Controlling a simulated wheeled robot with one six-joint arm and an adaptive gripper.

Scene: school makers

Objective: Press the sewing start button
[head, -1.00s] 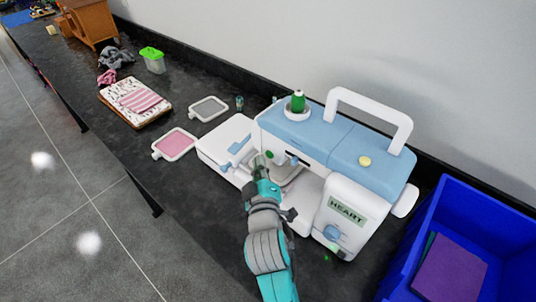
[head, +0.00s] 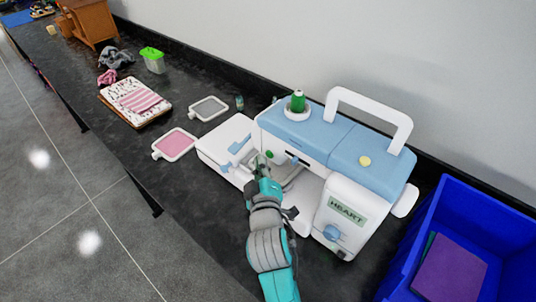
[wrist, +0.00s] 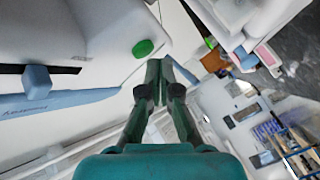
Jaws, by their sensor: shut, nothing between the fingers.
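The sewing machine (head: 338,150) is white and light blue with a top handle and a HEART label on its right end. The green start button (head: 269,154) is a small oval on the machine's front face. In the wrist view the green button (wrist: 143,48) is near the top, just left of and beyond my fingertips. My gripper (head: 260,163) is in front of the machine near the needle area, close to the button. In the wrist view my gripper (wrist: 157,68) is shut and empty, with its fingers together. A gap seems to remain between fingertips and button, but I cannot tell its size.
A blue crate (head: 425,222) with purple and green cloth stands at the right. A pink hoop (head: 174,145) and a grey hoop (head: 209,108) lie left of the machine. Farther left are a board with folded fabric (head: 135,101) and a green-lidded tub (head: 153,60).

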